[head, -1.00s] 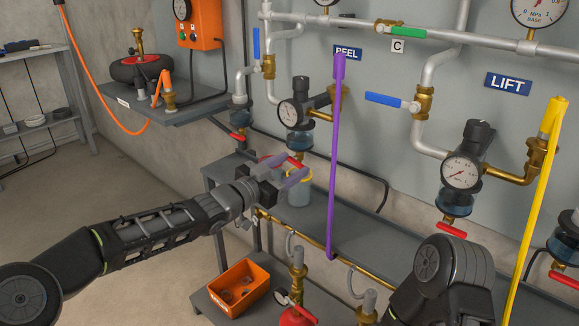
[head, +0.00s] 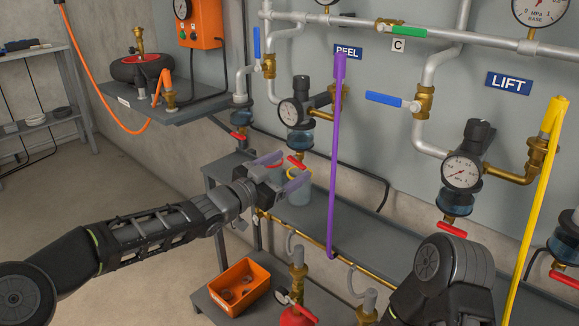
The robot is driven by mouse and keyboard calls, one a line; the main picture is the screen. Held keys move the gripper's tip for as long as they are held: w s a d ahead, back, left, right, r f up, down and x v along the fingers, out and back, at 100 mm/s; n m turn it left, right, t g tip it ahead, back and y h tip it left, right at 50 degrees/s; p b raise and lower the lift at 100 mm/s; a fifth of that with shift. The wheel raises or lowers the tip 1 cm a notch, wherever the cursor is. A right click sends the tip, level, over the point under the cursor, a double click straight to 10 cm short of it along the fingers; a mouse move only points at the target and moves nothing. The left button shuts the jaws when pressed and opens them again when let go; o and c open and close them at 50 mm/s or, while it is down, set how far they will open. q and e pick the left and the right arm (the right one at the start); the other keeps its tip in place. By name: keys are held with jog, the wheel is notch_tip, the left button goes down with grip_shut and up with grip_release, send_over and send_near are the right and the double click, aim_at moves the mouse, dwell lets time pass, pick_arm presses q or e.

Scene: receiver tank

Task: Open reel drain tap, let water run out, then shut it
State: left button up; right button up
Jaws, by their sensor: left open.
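The reel unit (head: 293,113) hangs on the wall below the REEL label (head: 348,51), with a gauge and a blue bowl. Its red drain tap handle (head: 297,162) sits under the bowl. A clear jar with a yellow rim (head: 300,192) stands on the shelf just below the tap. My left gripper (head: 289,167) is open. Its purple-grey fingers reach in from the left around the height of the red handle, partly in front of the jar. Contact with the handle cannot be told. No running water shows. My right arm (head: 440,275) is at lower right; its gripper is not visible.
An orange bin (head: 238,287) and a red bottle (head: 298,316) stand below. The grey shelf (head: 385,243) is mostly clear.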

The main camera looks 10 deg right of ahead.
pick_arm(q)
jog(key=p+v, duration=0.1)
jog(key=v, duration=0.6)
